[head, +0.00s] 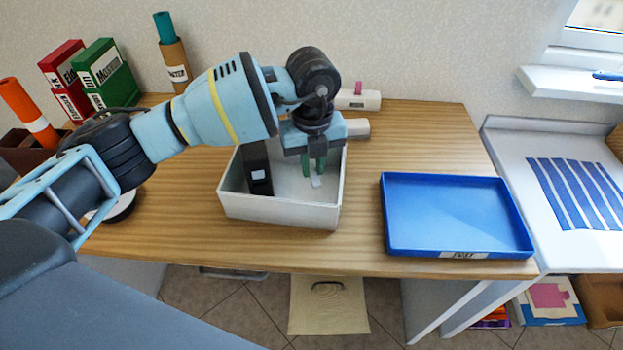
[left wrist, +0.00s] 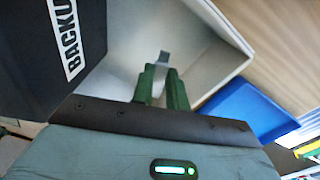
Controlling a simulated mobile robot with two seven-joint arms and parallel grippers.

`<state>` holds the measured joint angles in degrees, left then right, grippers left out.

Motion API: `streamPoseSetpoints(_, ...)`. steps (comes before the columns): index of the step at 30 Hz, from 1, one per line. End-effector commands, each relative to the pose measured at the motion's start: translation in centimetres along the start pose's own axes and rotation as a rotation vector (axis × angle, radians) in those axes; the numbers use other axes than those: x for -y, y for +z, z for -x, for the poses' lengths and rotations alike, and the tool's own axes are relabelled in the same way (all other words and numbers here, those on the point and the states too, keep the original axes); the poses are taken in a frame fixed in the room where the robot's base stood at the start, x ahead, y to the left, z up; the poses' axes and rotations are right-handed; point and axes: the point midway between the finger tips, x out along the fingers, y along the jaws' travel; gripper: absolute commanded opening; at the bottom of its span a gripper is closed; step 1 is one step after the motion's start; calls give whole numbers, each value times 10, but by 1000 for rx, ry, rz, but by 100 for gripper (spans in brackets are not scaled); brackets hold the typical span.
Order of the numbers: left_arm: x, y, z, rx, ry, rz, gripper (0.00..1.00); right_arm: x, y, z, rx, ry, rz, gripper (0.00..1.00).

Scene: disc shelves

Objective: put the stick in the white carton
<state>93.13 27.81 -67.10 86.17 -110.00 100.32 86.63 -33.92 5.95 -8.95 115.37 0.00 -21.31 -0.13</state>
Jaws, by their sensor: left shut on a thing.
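The white carton (head: 280,210) stands open on the wooden table, left of the blue tray. My left gripper (head: 314,172) points down inside the carton, toward its right side. Its green fingers are shut on a small grey-white stick (head: 316,181), whose lower end shows below the fingertips. In the left wrist view the stick (left wrist: 162,60) shows between the fingertips (left wrist: 163,72), with the carton's inside around it. I cannot tell whether the stick touches the carton's floor. My right gripper is not in view.
A black box (head: 257,168) marked "BACKU..." stands in the carton's left part. A blue tray (head: 455,215) lies at the table's right. Green and red boxes (head: 106,75) and a brown tube (head: 175,68) stand behind on the left. Bare wood (head: 410,135) lies at the back right.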

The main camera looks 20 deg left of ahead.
Motion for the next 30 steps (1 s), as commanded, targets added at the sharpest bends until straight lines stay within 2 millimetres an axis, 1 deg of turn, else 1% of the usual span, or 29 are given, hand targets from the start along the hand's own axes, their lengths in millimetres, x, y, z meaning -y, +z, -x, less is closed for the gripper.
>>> streamPoseSetpoints(4, 0, 0, -12, -2, 3, 0, 0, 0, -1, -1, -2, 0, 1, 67)
streamPoseSetpoints(9, 0, 0, -39, -2, 2, 1, 0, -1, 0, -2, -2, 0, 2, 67)
streamPoseSetpoints(12, 0, 0, -49, -1, 2, 1, 0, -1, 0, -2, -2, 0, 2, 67)
streamPoseSetpoints(20, 0, 0, -49, 0, 0, 0, 0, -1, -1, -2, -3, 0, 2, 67)
streamPoseSetpoints(24, 0, 0, -53, 0, 1, 0, 0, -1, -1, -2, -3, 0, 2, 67)
streamPoseSetpoints(25, 0, 0, -52, 0, 1, 0, 18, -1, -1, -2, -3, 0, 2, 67)
streamPoseSetpoints(29, 0, 0, -52, 0, 0, 0, 35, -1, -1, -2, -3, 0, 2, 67)
streamPoseSetpoints(30, 0, 0, -52, 0, 0, 0, 37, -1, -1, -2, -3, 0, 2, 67)
